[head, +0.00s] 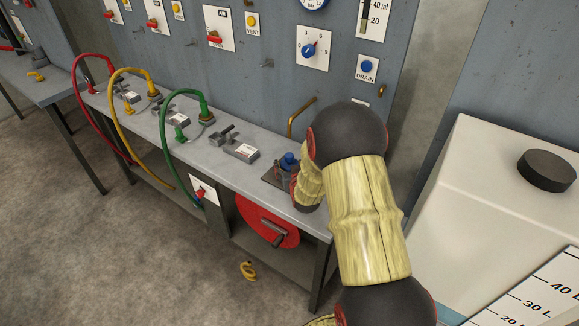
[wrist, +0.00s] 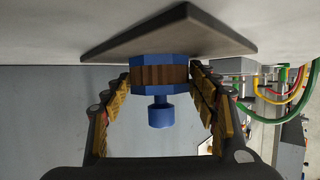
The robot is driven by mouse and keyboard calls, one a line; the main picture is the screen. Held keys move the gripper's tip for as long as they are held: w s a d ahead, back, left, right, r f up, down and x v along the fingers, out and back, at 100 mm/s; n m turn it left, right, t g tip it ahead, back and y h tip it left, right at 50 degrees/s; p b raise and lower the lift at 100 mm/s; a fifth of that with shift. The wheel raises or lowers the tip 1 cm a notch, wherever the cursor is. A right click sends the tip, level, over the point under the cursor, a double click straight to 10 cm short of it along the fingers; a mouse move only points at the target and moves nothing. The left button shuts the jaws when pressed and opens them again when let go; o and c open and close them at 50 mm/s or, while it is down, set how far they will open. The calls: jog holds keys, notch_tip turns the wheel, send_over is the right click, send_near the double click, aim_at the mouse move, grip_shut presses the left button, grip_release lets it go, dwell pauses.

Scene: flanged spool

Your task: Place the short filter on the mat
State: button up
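The short filter (wrist: 160,75) is a squat blue piece with a brown ribbed band and a blue knob. In the wrist view, where the bench appears at the top, its base meets the dark grey mat (wrist: 215,42); whether a small gap is left I cannot tell. My gripper (wrist: 160,78) has one finger against each side of the filter's body. In the head view the filter's blue top (head: 289,160) shows over the mat (head: 271,177), left of my arm. My gripper's fingers are mostly hidden there.
The grey bench (head: 228,178) carries metal clamp blocks (head: 241,151) and green (head: 186,95), yellow (head: 112,82) and red (head: 76,75) hoses to the left. A brass pipe (head: 296,117) rises behind the mat. A red reel (head: 265,222) sits below, and a white tank (head: 480,200) stands right.

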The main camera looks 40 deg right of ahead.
jog(key=shift+o, duration=0.8)
jog(key=shift+r, duration=0.2)
jog(key=p+v, duration=0.3)
jog(key=v, duration=0.8)
jog(key=shift+s+a+r+p, duration=0.1)
jog(key=shift+s+a+p, duration=0.1)
jog(key=shift+s+p, duration=0.15)
jog(key=s+a+r+n+g+y, duration=0.2)
jog(key=s+a+r+n+y, duration=0.1)
jog(key=a+r, duration=1.1)
jog(key=s+a+r+g+y, duration=0.1)
jog(key=s+a+r, duration=0.1)
jog(key=s+a, duration=0.2)
jog(key=s+a+r+n+g+y, duration=0.1)
jog(key=s+a+r+g, duration=0.1)
jog(key=s, duration=0.7)
jog(key=s+a+r+n+g, duration=0.1)
jog(key=s+a+r, duration=0.2)
jog(key=s+a, duration=0.2)
jog(key=s, duration=0.2)
jog(key=shift+s+a+r+y, duration=0.25)
jog(key=shift+a+y, duration=0.05)
jog(key=shift+y, duration=0.1)
